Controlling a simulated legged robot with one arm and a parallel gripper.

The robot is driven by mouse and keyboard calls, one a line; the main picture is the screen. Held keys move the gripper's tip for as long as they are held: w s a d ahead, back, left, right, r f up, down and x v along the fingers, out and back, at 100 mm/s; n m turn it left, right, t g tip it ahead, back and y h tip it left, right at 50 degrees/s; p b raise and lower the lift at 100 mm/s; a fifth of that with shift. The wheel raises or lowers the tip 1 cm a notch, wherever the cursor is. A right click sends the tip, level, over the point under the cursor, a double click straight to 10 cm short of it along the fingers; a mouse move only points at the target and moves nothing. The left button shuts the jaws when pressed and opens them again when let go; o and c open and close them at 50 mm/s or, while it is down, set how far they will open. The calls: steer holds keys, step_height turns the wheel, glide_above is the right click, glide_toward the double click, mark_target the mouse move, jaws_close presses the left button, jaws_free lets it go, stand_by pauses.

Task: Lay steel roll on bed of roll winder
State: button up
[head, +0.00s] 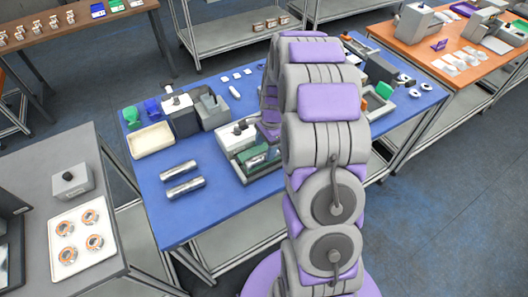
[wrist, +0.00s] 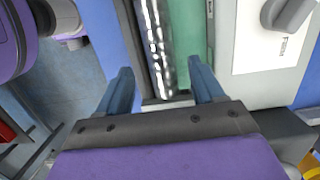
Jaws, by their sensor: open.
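In the wrist view a shiny steel roll (wrist: 155,45) lies between my two blue fingers, alongside a green surface (wrist: 195,38). My gripper (wrist: 160,66) is open, with gaps on both sides of the roll. In the head view the roll winder (head: 236,136) is a pale box with a black knob, and its green bed (head: 272,153) is partly covered by my arm. A silvery roll shows at the bed (head: 257,160). Two more steel rolls (head: 178,170) (head: 185,188) lie on the blue table to the left. My fingers are hidden in the head view.
The blue table (head: 165,222) is bare at its front left. A cream tray (head: 152,141), green and blue items and grey machines (head: 211,110) stand behind. A grey table with a white tray (head: 60,222) is at left. More small items lie at the table's right end.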

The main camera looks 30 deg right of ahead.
step_height(320, 180, up, 8)
steer(key=d+p, duration=0.1)
steer(key=s+a+r+n, duration=0.5)
steer(key=s+a+r, duration=0.2)
steer(key=s+a+r+n, duration=0.1)
steer(key=s+a+n, duration=0.2)
steer(key=s, duration=0.5)
steer(key=s+a+r+n+g+h, duration=0.1)
steer(key=s+a+r+n, duration=0.1)
steer(key=s+n, duration=0.3)
steer(key=s+a+r+n, duration=0.2)
steer(key=s+a+n, duration=0.1)
steer(key=s, duration=0.9)
steer(key=shift+a+r+n+g+h, duration=0.2)
steer(key=shift+a+n+g+h, duration=0.2)
steer(key=shift+n, duration=0.4)
